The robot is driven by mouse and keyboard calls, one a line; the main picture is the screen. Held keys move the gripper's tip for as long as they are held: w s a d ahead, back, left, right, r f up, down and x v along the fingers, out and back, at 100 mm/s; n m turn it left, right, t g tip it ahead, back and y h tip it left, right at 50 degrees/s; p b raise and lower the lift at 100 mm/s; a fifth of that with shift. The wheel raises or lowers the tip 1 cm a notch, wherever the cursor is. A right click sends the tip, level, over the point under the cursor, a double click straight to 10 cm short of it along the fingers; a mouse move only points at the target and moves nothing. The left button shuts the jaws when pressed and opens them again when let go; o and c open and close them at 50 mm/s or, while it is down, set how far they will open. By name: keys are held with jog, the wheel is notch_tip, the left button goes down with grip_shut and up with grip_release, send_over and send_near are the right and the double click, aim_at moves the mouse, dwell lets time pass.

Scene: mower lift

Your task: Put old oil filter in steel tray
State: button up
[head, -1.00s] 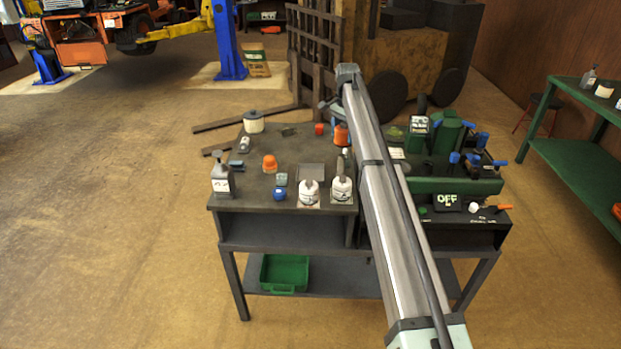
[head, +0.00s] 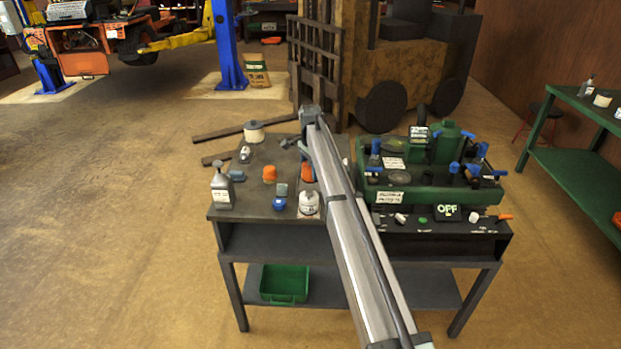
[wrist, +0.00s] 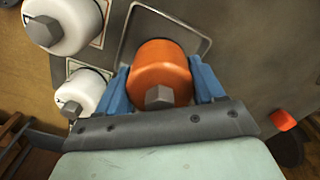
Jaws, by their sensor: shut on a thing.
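The old oil filter is the orange canister with a hex nut on its end; it fills the middle of the wrist view (wrist: 160,70) and also shows in the head view (head: 307,173). My gripper (wrist: 161,88) is shut on it, one blue jaw on each side. The steel tray (wrist: 192,36) is a grey square with a raised rim, behind the filter in the wrist view. The filter overlaps the tray, but I cannot tell whether it touches the floor of it. In the head view my arm and the filter hide most of the tray.
White filters (wrist: 72,22) stand on marked pads beside the tray; one shows in the head view (head: 309,203). An orange cap (head: 270,174), a blue cap (head: 279,205) and a grey bottle (head: 222,188) are to the left. A green machine tray (head: 480,192) is at the right.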

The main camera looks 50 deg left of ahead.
jog(key=shift+f, duration=1.9)
jog(key=shift+f, duration=0.1)
jog(key=o, duration=0.9)
notch_tip(320, 180, up, 12)
jog(key=shift+r, duration=0.15)
